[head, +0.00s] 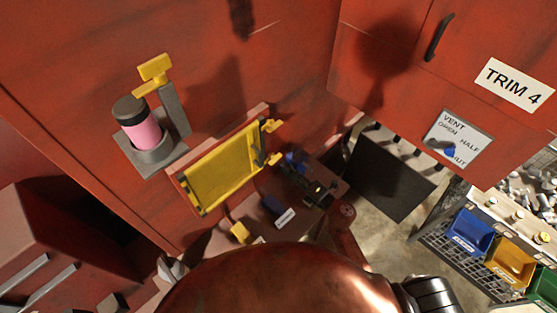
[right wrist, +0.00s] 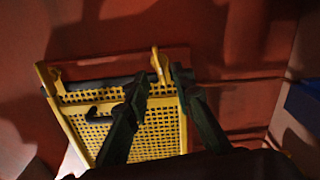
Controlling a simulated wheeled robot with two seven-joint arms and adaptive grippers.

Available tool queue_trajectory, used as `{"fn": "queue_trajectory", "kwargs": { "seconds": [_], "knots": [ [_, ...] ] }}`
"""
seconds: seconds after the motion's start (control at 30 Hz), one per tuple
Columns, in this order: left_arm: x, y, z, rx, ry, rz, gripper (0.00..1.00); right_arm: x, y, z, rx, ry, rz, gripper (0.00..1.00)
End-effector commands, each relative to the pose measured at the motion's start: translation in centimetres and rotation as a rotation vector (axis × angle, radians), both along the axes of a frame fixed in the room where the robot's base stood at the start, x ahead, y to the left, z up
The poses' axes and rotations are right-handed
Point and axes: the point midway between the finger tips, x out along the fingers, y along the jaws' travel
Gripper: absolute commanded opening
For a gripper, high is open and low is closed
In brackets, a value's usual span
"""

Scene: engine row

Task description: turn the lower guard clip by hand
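A yellow perforated guard panel (head: 225,168) is set in a frame on the red wall; it also shows in the right wrist view (right wrist: 150,133). Two yellow clips stand at its right edge in the head view: the upper clip (head: 270,125) and the lower clip (head: 274,158). My right gripper (head: 282,170) is beside the lower clip. In the right wrist view its two dark fingers (right wrist: 160,80) are apart, with the lower clip (right wrist: 158,65) just beyond and between the tips; I cannot tell whether they touch. The other clip (right wrist: 54,80) is clear to the left. My left gripper is out of view.
A pink canister (head: 143,132) in a grey holder with a yellow lever (head: 153,72) is on the wall at left. A red cabinet with a vent dial plate (head: 457,138) hangs at right. Coloured bins (head: 468,232) stand at far right.

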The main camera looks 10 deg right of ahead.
Motion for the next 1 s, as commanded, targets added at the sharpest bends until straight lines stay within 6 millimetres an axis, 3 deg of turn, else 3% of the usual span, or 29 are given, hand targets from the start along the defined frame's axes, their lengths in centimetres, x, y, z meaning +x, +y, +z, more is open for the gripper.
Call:
{"fn": "queue_trajectory", "kwargs": {
  "seconds": [0.4, 0.77, 1.0],
  "knots": [
    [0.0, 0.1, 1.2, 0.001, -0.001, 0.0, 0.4, 4.9, 3.2, 0.2, 0.002, -0.001, 0.0, 0.22],
    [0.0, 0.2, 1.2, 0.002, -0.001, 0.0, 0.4, 5.3, 3.6, 0.0, 0.001, 0.001, 0.001, 0.22],
    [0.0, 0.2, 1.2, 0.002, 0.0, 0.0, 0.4, 5.3, 3.5, 0.0, 0.001, 0.001, 0.001, 0.07]
  ]
}}
